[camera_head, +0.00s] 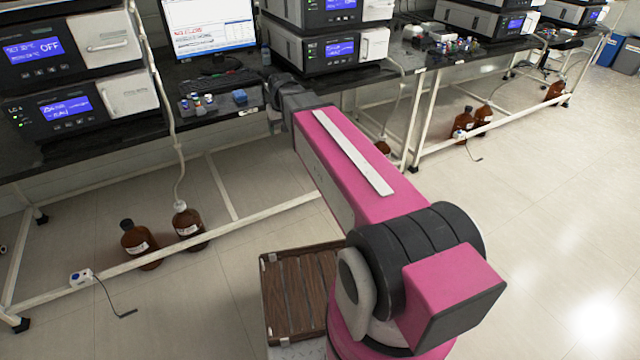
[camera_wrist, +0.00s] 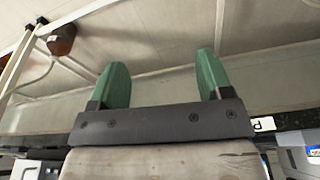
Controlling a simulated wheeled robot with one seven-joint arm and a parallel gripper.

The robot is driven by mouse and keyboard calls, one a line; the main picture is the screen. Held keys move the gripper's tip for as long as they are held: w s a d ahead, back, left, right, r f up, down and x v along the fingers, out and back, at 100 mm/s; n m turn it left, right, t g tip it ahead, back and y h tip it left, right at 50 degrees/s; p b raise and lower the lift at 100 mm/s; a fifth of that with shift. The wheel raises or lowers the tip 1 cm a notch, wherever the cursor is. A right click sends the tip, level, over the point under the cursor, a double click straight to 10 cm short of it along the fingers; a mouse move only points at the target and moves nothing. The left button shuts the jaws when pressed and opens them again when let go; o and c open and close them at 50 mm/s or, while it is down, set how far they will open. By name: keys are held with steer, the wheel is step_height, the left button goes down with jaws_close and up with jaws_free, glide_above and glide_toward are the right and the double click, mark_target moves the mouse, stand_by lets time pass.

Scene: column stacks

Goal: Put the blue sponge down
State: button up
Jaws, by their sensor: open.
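A small blue block (camera_head: 240,97), which looks like the blue sponge, sits on the black bench near its front edge, in the head view. It is right of a small rack of vials and left of my arm's far end. In the wrist view my gripper (camera_wrist: 158,80) has its two green fingers spread apart with nothing between them. The sponge cannot be made out in the wrist view. In the head view the fingers cannot be made out at the far end of my arm.
The black bench (camera_head: 150,131) carries a vial rack (camera_head: 197,104), a monitor (camera_head: 210,25) and stacked instruments (camera_head: 70,105). Brown bottles (camera_head: 138,243) stand on the floor below, by a white frame bar (camera_head: 240,218). The floor at right is clear.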

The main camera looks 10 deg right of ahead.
steer(key=s+d+f+g, duration=0.1)
steer(key=s+d+f, duration=0.4)
steer(key=s+f, duration=0.2)
steer(key=s+d+f+m+g, duration=0.1)
steer(key=s+d+f, duration=0.3)
steer(key=s+f, duration=0.3)
steer(key=s, duration=0.4)
steer(key=shift+d+m, duration=0.3)
steer(key=shift+d, duration=0.1)
